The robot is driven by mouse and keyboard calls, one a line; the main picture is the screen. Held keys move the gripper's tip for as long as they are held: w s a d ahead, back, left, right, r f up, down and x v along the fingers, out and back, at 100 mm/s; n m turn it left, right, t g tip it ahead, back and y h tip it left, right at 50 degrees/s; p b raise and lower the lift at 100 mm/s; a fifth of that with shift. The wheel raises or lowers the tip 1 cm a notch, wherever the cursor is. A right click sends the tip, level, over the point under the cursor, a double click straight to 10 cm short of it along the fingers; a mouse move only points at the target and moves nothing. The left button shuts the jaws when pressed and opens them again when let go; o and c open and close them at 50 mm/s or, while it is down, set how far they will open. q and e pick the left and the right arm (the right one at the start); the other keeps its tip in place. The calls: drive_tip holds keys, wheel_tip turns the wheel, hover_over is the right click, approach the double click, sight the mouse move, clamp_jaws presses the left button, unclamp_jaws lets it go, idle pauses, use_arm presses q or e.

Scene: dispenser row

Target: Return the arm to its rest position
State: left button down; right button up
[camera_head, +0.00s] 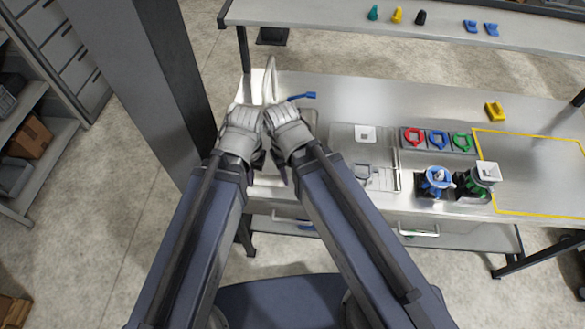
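My two arms reach forward from the bottom of the head view, side by side. My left gripper (254,166) and my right gripper (279,170) are close together over the left end of the metal workbench (330,97). Their dark fingers point down and are mostly hidden under the pale wrists. I cannot tell whether either is open or shut, and I see nothing held. A white frame-like thing (270,80) stands just behind the wrists, partly hidden by them.
A blue-handled piece (302,96) lies right of the wrists. Red (413,138), blue (437,139) and green (461,142) pieces sit in a tray. Two dispensers (435,181) (478,180) stand in front. A grey column (150,75) is left. The yellow-outlined area (530,174) is clear.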

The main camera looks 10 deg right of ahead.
wheel_tip(320, 180, down, 10)
drive_tip(key=b, duration=0.9)
drive_tip(key=shift+r, duration=0.2)
